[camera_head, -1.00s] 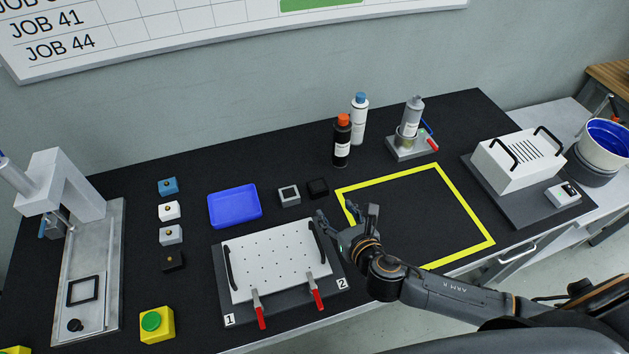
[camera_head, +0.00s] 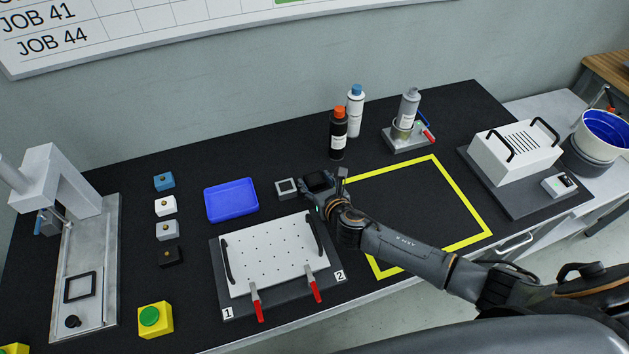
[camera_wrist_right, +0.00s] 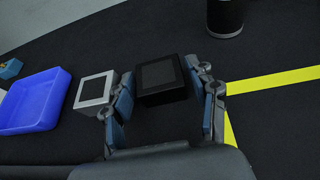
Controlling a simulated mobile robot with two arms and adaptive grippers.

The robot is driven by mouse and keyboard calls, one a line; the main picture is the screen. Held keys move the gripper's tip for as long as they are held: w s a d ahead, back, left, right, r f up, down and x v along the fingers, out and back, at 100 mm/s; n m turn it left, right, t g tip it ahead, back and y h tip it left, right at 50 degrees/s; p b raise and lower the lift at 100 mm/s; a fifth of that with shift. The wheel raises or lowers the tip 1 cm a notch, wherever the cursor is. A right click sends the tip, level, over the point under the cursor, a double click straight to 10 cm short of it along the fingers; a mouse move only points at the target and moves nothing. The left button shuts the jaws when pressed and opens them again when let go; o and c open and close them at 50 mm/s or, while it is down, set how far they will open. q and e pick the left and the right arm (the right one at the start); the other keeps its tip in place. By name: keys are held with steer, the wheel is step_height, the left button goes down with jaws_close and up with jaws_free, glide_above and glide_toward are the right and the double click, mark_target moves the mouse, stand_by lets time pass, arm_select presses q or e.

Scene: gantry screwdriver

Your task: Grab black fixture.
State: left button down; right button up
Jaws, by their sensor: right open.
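The black fixture (camera_head: 316,180) is a small dark block with a square recess in its top. It lies on the black table mat, right of the similar grey fixture (camera_head: 287,188). My right gripper (camera_head: 324,187) is open at the black fixture, partly hiding it in the head view. In the right wrist view the black fixture (camera_wrist_right: 161,78) lies between the tips of the two open fingers. The left finger is in the gap beside the grey fixture (camera_wrist_right: 96,91). I cannot tell whether either finger touches a block. My left gripper is not in view.
A blue tray (camera_head: 231,200) lies to the left. A white perforated plate (camera_head: 270,255) with red clamps is in front. A black bottle with an orange cap (camera_head: 338,134) stands behind. A yellow-outlined area (camera_head: 466,209) to the right is empty except for my arm at its edge.

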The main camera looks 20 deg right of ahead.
steer(key=c, duration=1)
